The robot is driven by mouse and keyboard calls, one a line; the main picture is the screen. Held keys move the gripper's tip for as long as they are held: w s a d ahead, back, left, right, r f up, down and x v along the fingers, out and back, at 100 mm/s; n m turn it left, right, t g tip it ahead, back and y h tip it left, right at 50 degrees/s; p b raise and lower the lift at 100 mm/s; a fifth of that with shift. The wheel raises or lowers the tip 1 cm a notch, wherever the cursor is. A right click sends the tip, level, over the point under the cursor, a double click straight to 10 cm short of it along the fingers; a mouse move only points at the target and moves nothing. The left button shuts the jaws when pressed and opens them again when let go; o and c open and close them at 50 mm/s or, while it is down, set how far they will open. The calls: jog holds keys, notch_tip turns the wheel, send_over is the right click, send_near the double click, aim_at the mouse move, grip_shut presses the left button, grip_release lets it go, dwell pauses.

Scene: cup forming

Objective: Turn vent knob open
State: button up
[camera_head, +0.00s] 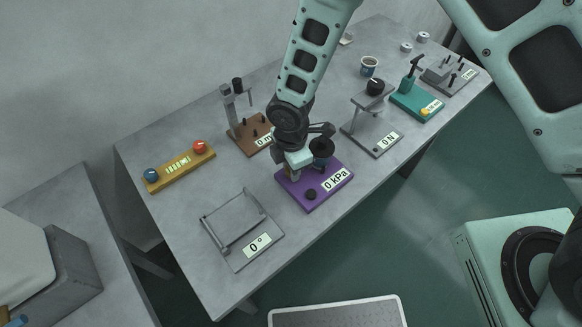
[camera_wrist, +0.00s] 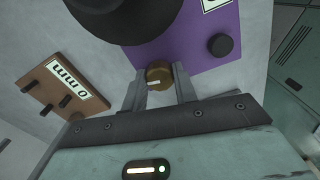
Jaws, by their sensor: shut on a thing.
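The vent knob (camera_wrist: 159,76) is a small brass-coloured round knob with a pale mark on its face. It sits at the edge of the purple unit (camera_head: 339,191), whose display reads 0 kPa. My gripper (camera_wrist: 160,90) is at this knob, with one finger on each side, shut on it. In the head view my gripper (camera_head: 295,172) is over the left part of the purple unit and hides the knob. The purple unit also shows in the wrist view (camera_wrist: 195,50), with a large dark round part (camera_wrist: 105,15) close above the knob.
A black knob (camera_head: 311,194) is on the purple unit's front. A brown unit (camera_head: 240,133) stands behind, a yellow bar with blue and red balls (camera_head: 180,168) to the left, and a grey frame reading 0° (camera_head: 236,222) in front left. A grey press reading 0 N (camera_head: 372,137) stands right.

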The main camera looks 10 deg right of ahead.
jog(key=m+b, duration=0.2)
jog(key=m, duration=0.2)
jog(key=shift+f+m, duration=0.1)
jog(key=shift+m, duration=0.2)
jog(key=m+b, duration=0.1)
jog(key=m, duration=0.2)
jog(key=shift+m+b, duration=0.3)
jog(key=shift+b, duration=0.05)
jog(key=m+b, duration=0.1)
jog(key=m, duration=0.2)
jog(key=shift+m, duration=2.1)
jog(key=o, duration=1)
jog(key=shift+c, duration=0.2)
jog(key=shift+r, duration=0.2)
notch_tip(320, 180, up, 17)
jog(key=b, duration=0.2)
jog(key=shift+r, duration=0.15)
